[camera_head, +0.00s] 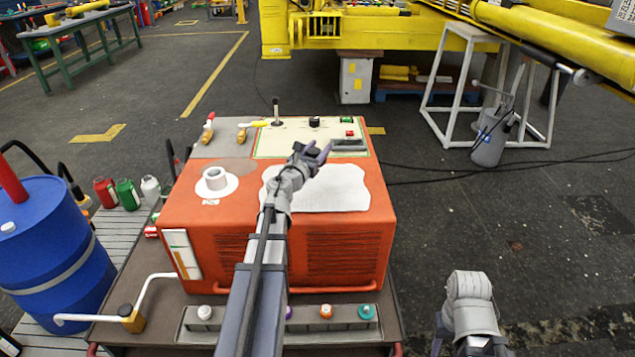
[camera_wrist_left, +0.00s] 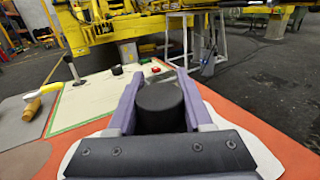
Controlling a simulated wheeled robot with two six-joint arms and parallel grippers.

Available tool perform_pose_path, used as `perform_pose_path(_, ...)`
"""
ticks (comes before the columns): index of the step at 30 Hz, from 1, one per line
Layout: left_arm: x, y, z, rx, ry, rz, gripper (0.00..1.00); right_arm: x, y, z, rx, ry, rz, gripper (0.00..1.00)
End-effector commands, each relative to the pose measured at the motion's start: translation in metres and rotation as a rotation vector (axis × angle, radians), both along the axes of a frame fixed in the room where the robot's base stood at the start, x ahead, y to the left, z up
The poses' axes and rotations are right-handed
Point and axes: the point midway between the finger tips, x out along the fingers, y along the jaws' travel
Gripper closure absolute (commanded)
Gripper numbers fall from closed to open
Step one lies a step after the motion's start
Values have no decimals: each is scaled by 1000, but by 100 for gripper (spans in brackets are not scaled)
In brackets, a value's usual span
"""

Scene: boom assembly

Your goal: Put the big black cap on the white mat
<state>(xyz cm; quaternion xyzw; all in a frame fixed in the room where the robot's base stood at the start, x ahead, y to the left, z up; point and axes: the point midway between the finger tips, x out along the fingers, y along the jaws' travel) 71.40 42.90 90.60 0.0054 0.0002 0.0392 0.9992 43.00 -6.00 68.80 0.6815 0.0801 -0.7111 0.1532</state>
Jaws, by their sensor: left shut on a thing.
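The big black cap (camera_wrist_left: 160,107) is between the two purple fingers of my left gripper (camera_wrist_left: 158,90) in the left wrist view. The left gripper is shut on it. In the head view the left gripper (camera_head: 314,156) is over the far edge of the white mat (camera_head: 340,190), and the arm and gripper largely hide the cap. The white mat lies on top of the orange machine and shows below the gripper in the wrist view (camera_wrist_left: 258,152). I cannot tell the cap's exact height. My right gripper (camera_head: 470,346) is at the bottom edge, mostly cut off.
The orange machine (camera_head: 180,215) has a cream panel (camera_head: 285,142) with a lever (camera_head: 276,110) and a small black knob (camera_head: 314,122). A white flanged ring (camera_head: 215,183) stands left of the mat. A blue barrel (camera_head: 55,245) and several bottles stand left.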

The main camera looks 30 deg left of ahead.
Motion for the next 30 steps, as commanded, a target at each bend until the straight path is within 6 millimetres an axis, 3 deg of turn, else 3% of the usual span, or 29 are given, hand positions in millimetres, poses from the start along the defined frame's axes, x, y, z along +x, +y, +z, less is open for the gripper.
perform_pose_path(1,0,0,-13,0,0,0,100,0,0,-13,0,0,0,50)
perform_pose_path(9,0,0,-52,0,0,0,100,0,0,-52,0,0,0,50)
perform_pose_path(17,0,0,-55,0,0,0,100,0,0,-55,0,0,0,50)
perform_pose_path(27,0,0,-91,0,0,0,100,0,-1,-91,-3,-1,1,50)
perform_pose_path(30,0,0,-92,0,0,0,100,0,-1,-92,-4,-1,1,50)
